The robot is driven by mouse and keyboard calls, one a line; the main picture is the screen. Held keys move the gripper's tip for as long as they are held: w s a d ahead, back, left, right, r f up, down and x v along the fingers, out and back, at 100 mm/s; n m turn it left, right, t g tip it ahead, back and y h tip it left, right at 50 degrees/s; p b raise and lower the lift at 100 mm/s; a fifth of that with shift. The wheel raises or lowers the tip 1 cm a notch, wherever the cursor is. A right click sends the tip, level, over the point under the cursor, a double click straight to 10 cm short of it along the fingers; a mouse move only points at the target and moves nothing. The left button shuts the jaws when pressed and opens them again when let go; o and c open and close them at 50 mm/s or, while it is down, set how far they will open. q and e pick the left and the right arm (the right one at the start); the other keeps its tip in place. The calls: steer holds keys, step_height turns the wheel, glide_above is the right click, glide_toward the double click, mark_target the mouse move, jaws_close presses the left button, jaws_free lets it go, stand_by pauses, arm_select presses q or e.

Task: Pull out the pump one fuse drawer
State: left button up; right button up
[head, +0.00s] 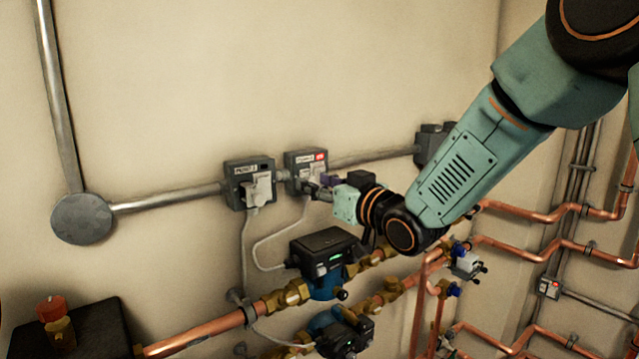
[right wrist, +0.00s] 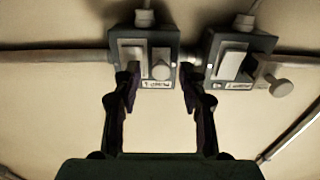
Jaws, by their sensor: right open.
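The pump one box (head: 293,160) is a dark grey wall unit with a white label and a red mark, right of a similar box. In the right wrist view the picture is upside down, and this box (right wrist: 172,43) shows a pale block and a round pale knob (right wrist: 161,71). The knob appears to belong to the fuse drawer. My right gripper (head: 322,184) is at the box's front, partly covering it. In the right wrist view the gripper (right wrist: 159,88) is open and empty, its dark fingers either side of the knob, with no clear contact. My left gripper is not in view.
The neighbouring box (head: 235,185), apparently pump two, has a pale projecting part and stands close left. Grey conduit (head: 165,200) joins the boxes. A black-topped blue pump (head: 324,245) and copper pipes (head: 205,325) lie below. The wall above is clear.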

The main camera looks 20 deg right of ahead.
steer(key=shift+s+r, duration=0.15)
steer(key=shift+s, duration=0.1)
steer(key=c, duration=0.4)
steer(key=shift+w, duration=0.1)
jaws_close()
